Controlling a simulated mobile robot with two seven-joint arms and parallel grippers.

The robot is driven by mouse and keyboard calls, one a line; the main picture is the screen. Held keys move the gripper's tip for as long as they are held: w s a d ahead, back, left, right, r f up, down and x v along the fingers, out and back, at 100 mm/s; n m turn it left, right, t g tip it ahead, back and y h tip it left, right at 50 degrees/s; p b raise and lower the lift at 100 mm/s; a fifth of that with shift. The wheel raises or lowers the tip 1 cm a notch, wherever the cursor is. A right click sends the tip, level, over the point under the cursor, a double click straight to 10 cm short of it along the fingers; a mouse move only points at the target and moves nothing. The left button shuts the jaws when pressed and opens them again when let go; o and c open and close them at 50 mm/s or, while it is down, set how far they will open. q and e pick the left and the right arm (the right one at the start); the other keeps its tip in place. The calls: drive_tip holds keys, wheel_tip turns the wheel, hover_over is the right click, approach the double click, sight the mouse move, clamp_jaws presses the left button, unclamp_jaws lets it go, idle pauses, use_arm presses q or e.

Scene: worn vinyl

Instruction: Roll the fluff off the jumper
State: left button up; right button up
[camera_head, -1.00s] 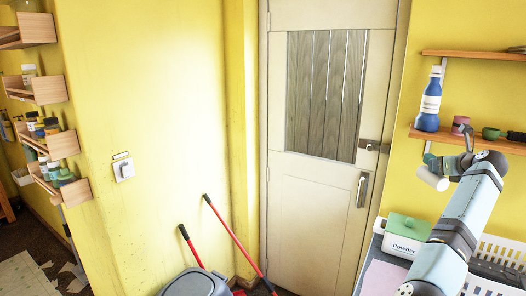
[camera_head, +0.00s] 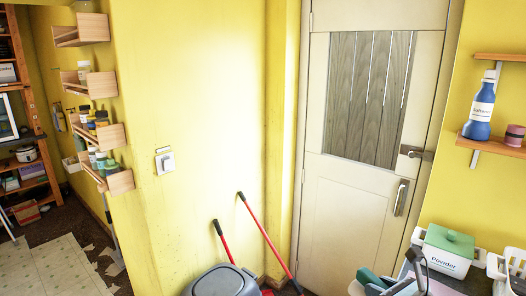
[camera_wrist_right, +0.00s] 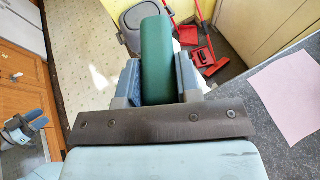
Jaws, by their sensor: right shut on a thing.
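My right gripper (camera_wrist_right: 159,80) is shut on the green handle (camera_wrist_right: 157,55) of a roller, with one blue-grey finger pad on each side of it. In the head view the right gripper (camera_head: 392,286) is low at the right, partly cut off by the bottom edge. I see no jumper in either current view.
A grey counter (camera_wrist_right: 285,140) with a flat pink sheet (camera_wrist_right: 290,95) lies right of the right gripper. A powder box (camera_head: 446,250) and white basket (camera_head: 510,270) stand at the lower right. A grey bin (camera_head: 222,282) and red-handled tools (camera_head: 268,240) stand on the floor by the door (camera_head: 350,200).

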drive_tip(key=shift+s+a+f, duration=0.1)
drive_tip(key=shift+s+a, duration=0.8)
drive_tip(key=shift+a, duration=0.1)
drive_tip(key=shift+f, duration=0.1)
